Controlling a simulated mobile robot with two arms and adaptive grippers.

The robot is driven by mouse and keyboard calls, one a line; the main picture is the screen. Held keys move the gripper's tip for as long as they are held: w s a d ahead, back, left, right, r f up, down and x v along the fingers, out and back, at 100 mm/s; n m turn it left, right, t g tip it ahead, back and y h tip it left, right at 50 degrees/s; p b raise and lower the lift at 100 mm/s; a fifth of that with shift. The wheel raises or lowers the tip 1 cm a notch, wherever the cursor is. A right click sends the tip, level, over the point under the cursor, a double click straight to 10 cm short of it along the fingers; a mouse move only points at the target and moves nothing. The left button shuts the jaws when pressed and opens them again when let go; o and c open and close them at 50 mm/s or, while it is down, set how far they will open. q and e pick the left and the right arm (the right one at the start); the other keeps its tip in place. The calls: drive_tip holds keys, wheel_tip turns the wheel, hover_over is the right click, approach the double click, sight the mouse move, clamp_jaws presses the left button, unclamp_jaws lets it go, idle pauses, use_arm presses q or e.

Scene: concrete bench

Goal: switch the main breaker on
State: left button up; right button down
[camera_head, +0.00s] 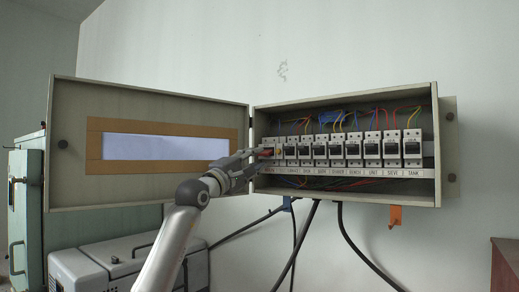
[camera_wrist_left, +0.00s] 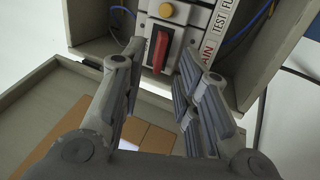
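The main breaker, with a red lever (camera_head: 267,152), is at the left end of the breaker row in the open box. My left gripper (camera_head: 252,155) reaches in from the left, in front of the lever. In the left wrist view the left gripper (camera_wrist_left: 162,62) is open and empty, its fingers to either side of the lever with a gap. My right gripper is not in view.
Several white breakers (camera_head: 352,150) with black switches sit close to the right, above a label strip (camera_head: 350,171). The box door (camera_head: 70,185) hangs open at left, behind my arm. Black cables (camera_head: 352,245) hang below the box (camera_head: 436,180).

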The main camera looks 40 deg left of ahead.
sight(262, 155)
use_arm(q)
drive_tip(key=shift+p+x, duration=0.55)
drive_tip(key=shift+x, duration=1.1)
clamp_jaws()
